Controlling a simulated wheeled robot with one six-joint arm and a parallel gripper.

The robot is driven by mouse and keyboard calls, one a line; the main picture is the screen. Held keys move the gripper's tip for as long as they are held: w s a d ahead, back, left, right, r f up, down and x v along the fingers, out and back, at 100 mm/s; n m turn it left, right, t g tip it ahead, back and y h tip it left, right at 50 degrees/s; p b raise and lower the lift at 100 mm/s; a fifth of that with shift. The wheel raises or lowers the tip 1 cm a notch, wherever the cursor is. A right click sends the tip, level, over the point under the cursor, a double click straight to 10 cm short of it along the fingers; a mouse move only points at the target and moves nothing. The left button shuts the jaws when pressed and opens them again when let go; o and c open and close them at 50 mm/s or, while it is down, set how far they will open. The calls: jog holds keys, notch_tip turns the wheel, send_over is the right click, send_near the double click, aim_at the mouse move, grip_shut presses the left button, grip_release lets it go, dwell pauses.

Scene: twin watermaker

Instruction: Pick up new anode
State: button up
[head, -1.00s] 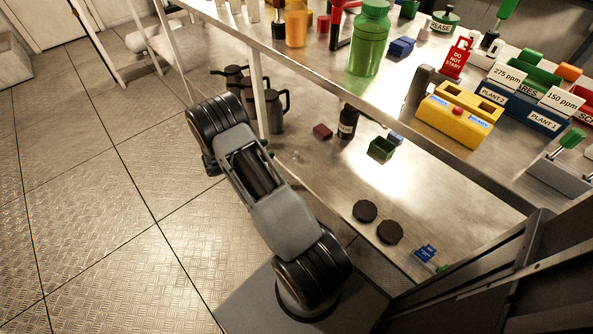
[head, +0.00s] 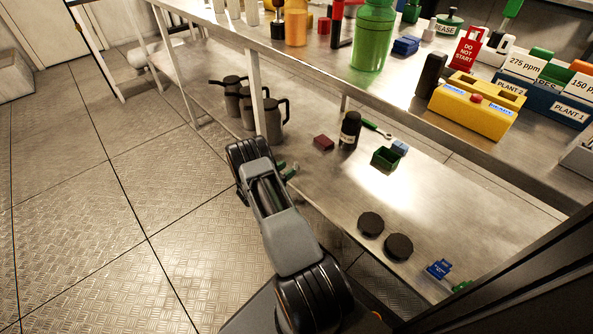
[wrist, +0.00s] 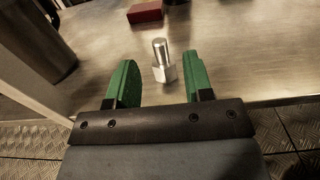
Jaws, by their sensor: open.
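A silver metal piece with a hex base and a round stem, which looks like the new anode (wrist: 162,66), stands upright on the lower steel shelf in the wrist view. My gripper (wrist: 158,75) has two green fingers spread apart and empty. In the head view my gripper (head: 288,170) reaches in at the lower shelf's front edge, mostly hidden behind my arm. I cannot make out the anode there.
A dark red block (head: 323,143) lies beyond the anode. A dark bottle (head: 349,131), a green open box (head: 385,158) and black round caps (head: 371,223) are on the lower shelf. Grey jugs (head: 271,121) stand to the left, near a shelf post (head: 259,105). The upper shelf overhangs.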

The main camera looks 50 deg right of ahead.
aim_at(296, 162)
jog(key=d+b, duration=0.2)
jog(key=d, duration=0.2)
jog(key=shift+s+d, duration=0.15)
jog(key=shift+s, duration=0.05)
jog(key=shift+d+r, duration=0.1)
jog(key=shift+d, duration=0.5)
grip_shut()
